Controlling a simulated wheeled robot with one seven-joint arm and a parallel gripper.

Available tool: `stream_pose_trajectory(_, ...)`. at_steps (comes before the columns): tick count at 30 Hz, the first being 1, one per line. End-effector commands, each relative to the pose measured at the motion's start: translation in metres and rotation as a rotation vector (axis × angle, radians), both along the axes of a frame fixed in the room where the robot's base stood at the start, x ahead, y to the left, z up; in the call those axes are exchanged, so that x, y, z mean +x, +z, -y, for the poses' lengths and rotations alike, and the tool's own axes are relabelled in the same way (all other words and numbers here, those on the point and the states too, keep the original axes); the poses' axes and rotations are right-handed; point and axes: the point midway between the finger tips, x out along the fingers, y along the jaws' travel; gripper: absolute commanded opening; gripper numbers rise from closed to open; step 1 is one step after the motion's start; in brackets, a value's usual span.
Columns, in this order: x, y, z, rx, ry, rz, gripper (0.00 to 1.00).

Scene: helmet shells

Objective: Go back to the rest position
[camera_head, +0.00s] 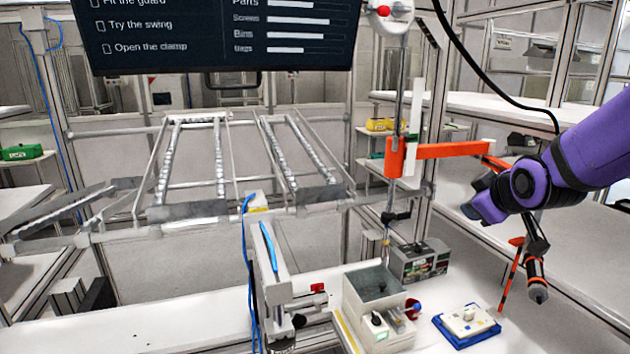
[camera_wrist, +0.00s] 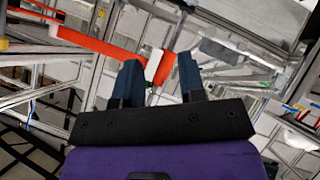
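My gripper (camera_head: 480,200) is at the right in the head view, at the end of my purple arm. In the wrist view its two dark blue fingers (camera_wrist: 160,78) stand apart with nothing held between them. Beyond the fingers, the wrist view shows an orange bar (camera_wrist: 92,42) and a white piece (camera_wrist: 154,64). In the head view the orange swing arm (camera_head: 440,151) with an upright white plate (camera_head: 415,125) is up and left of my gripper. Any gap between my gripper and the bar is hard to judge.
A black and orange tool (camera_head: 536,278) hangs just below my wrist. Sloped metal rails (camera_head: 190,165) stand at left. A dark screen (camera_head: 215,35) hangs above.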

Motion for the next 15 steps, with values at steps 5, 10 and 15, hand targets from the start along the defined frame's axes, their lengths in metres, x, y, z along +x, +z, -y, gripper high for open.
stream_pose_trajectory(5, -0.054, 0.026, 0.001, 0.130, -0.113, -0.110, 0.37)
stream_pose_trajectory(10, -0.111, 0.042, -0.001, 0.243, -0.227, -0.225, 0.37)
stream_pose_trajectory(15, -0.172, 0.053, -0.006, 0.339, -0.346, -0.335, 0.37)
